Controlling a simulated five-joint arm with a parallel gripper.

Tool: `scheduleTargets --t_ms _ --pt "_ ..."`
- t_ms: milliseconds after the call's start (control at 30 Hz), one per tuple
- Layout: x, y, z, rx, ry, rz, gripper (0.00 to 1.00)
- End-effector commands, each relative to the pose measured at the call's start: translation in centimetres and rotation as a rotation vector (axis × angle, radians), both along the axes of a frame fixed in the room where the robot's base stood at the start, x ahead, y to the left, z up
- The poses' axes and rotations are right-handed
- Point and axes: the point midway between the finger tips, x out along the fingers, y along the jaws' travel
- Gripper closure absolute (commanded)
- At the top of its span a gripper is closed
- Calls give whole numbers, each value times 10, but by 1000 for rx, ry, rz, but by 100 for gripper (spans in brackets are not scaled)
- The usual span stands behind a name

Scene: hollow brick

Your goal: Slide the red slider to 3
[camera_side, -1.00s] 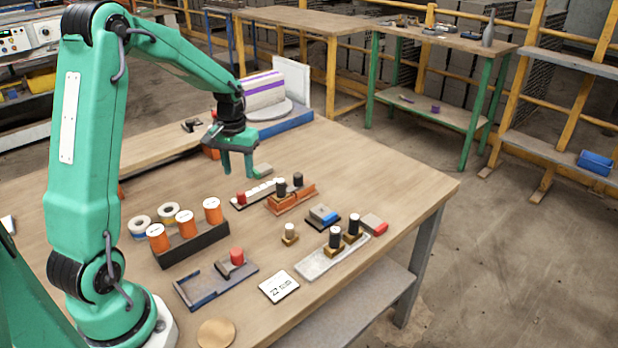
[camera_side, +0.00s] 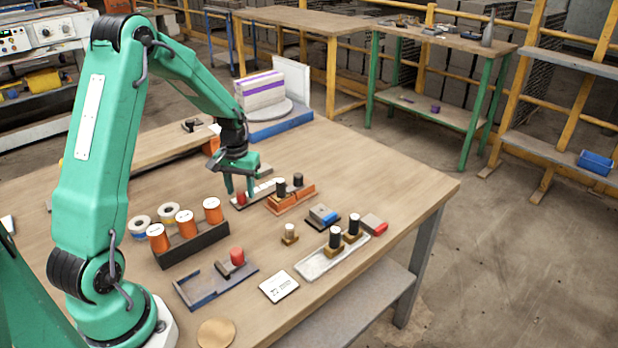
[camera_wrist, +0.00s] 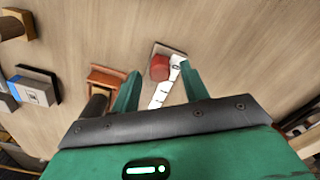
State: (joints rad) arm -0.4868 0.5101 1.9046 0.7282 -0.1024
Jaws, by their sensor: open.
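The red slider (camera_side: 241,198) is a short red knob at the left end of a white marked scale strip (camera_side: 266,186) in the side view. In the wrist view the red slider (camera_wrist: 160,67) sits at the far end of the strip (camera_wrist: 168,88), whose numbers are too small to read. My gripper (camera_side: 240,191) is open, fingers pointing down, close over the slider. In the wrist view my gripper (camera_wrist: 160,82) has one finger on each side of the slider and strip, with gaps showing. I cannot tell whether the fingertips are level with the knob.
An orange block with dark pegs (camera_side: 291,197) stands just right of the strip. A dark rack with orange spools (camera_side: 190,244) is in front. A blue tray with another red knob (camera_side: 216,283) lies nearer. A turntable with a white box (camera_side: 265,103) stands behind.

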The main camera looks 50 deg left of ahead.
Motion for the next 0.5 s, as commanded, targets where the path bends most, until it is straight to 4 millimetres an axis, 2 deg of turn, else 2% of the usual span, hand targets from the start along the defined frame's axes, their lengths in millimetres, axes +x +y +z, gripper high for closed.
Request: scheduleTargets --t_ms 200,500 --pt "0 0 -14 0 0 0 55" --pt "0 0 -16 1 -2 0 55"
